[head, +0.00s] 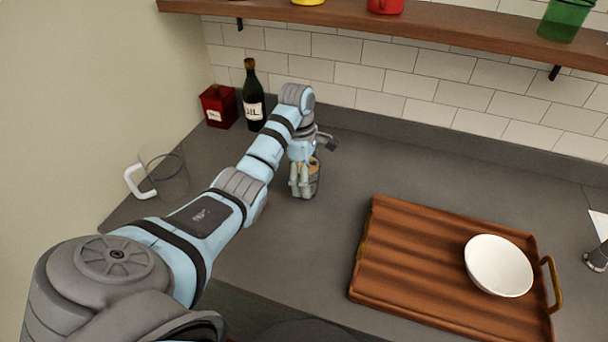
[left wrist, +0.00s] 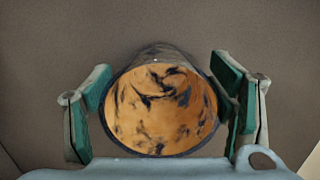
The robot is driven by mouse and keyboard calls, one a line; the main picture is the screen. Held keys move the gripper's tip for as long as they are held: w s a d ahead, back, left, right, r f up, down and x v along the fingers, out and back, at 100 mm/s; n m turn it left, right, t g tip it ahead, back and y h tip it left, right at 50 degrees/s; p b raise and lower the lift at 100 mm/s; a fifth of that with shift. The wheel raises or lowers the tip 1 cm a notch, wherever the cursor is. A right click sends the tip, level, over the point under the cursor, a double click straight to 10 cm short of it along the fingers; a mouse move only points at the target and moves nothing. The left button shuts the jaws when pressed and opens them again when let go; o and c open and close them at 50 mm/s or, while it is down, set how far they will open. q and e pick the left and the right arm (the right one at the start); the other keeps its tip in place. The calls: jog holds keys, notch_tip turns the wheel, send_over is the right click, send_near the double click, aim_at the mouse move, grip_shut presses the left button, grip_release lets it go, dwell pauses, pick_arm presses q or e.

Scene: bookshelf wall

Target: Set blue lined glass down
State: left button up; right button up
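The glass (head: 314,180) is in my left gripper (head: 303,183), low over the grey counter in the head view. I cannot tell whether its base touches the counter. In the left wrist view the glass (left wrist: 160,108) shows a round dark blue rim and an orange inside with dark streaks. The left gripper (left wrist: 163,90) has a green-padded finger on each side of the glass, and the pads look to be against its wall. The fingers hide part of the glass in the head view. My right gripper is not in view.
A clear mug (head: 167,175) with a white handle stands left. A dark bottle (head: 252,95) and red canister (head: 218,106) stand at the back left. A wooden tray (head: 400,275) with a white bowl (head: 498,265) lies right. The counter (head: 335,215) between glass and tray is clear.

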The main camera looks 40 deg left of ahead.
pick_arm(q)
jog(key=c, duration=1.1)
jog(key=shift+o, duration=0.2)
jog(key=shift+r, duration=0.1)
